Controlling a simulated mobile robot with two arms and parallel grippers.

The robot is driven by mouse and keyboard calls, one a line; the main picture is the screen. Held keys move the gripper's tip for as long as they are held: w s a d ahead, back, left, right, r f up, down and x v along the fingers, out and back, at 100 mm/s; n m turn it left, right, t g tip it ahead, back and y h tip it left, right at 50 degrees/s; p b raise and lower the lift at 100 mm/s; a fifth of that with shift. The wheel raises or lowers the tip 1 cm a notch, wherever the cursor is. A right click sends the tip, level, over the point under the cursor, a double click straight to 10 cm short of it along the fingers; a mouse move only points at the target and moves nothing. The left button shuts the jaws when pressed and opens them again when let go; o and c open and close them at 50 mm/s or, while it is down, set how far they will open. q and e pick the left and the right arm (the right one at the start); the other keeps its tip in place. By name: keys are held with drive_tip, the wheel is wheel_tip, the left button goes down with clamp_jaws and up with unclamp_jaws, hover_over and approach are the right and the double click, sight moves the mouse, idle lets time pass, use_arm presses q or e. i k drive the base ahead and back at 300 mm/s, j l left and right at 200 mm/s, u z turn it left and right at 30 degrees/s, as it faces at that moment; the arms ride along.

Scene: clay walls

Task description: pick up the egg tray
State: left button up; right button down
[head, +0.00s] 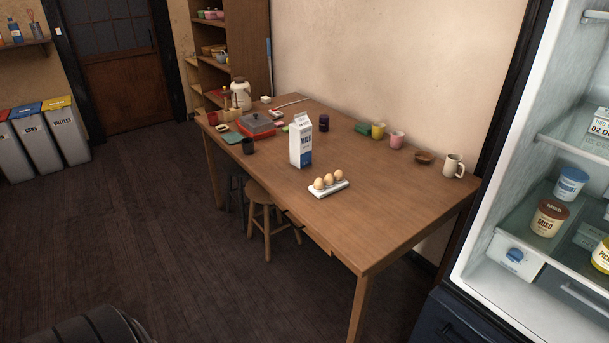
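The egg tray (330,191) is a small white tray with brown eggs standing in it. It sits on the wooden table (400,220), near the table's front edge and to the right of a milk carton (301,143). The eggs (329,180) stick up above the tray. Neither of my grippers shows in the head view, and nothing touches the tray.
Mugs and cups (397,140) stand along the table's wall side, with a white mug (453,166) at the right end. Stools (266,210) stand under the front edge. An open fridge (540,200) is at the right. The floor (150,220) at left is clear.

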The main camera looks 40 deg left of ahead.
sight(321, 188)
drive_tip(key=u, duration=1.1)
drive_tip(key=i, duration=0.15)
